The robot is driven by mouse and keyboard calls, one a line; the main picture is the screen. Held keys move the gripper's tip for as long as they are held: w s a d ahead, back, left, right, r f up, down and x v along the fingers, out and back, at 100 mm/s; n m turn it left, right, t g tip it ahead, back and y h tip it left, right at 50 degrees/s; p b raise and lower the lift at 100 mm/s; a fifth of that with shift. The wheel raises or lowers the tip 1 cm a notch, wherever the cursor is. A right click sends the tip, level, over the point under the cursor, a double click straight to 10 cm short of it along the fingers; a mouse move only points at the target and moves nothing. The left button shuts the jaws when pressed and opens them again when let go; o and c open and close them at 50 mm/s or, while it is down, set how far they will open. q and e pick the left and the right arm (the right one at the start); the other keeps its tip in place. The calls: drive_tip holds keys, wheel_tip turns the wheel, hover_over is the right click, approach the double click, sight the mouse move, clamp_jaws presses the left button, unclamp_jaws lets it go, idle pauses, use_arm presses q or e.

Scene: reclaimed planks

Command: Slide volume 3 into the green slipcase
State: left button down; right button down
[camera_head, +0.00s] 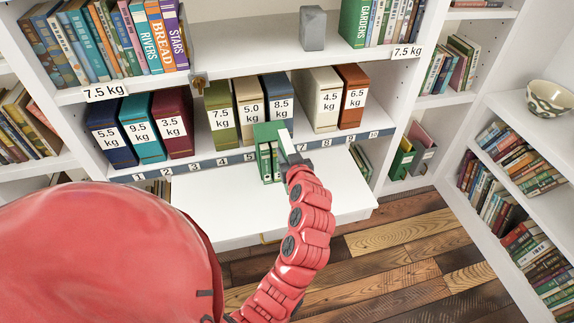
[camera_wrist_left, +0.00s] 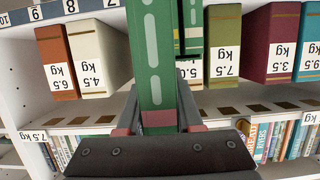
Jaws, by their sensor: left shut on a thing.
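The green slipcase (camera_head: 267,131) stands on the white pull-out ledge below the numbered strip, with green spines (camera_head: 265,165) showing at its front. My left gripper (camera_head: 296,164) is at its right front side, shut on a slim green volume, whose pale page edge (camera_head: 286,144) shows beside the slipcase. In the left wrist view, which is upside down, the held volume (camera_wrist_left: 153,50) has pale dashes and sits between the fingers (camera_wrist_left: 158,122). More green spines (camera_wrist_left: 192,20) are close beside it. I cannot read a 3 on it, nor tell how far it overlaps the slipcase.
Weight-labelled binders, including a blue one (camera_head: 281,97) and a cream one (camera_head: 319,97), stand on the shelf behind. The white ledge (camera_head: 220,205) is clear to the left. A grey block (camera_head: 312,29) stands on the shelf above. Side shelves hold many books.

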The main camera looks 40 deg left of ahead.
use_arm(q)
drive_tip(key=shift+d+r, duration=0.15)
drive_tip(key=shift+r, duration=0.4)
drive_tip(key=s+d+f+b, duration=0.4)
drive_tip(key=d+f+b, duration=0.2)
drive_tip(key=f+b, duration=0.1)
drive_tip(key=shift+f, duration=0.4)
drive_tip(key=shift+w+a+b, duration=0.4)
drive_tip(key=shift+w+a, duration=1.5)
drive_tip(key=shift+a, duration=0.3)
drive_tip(key=shift+b, duration=0.95)
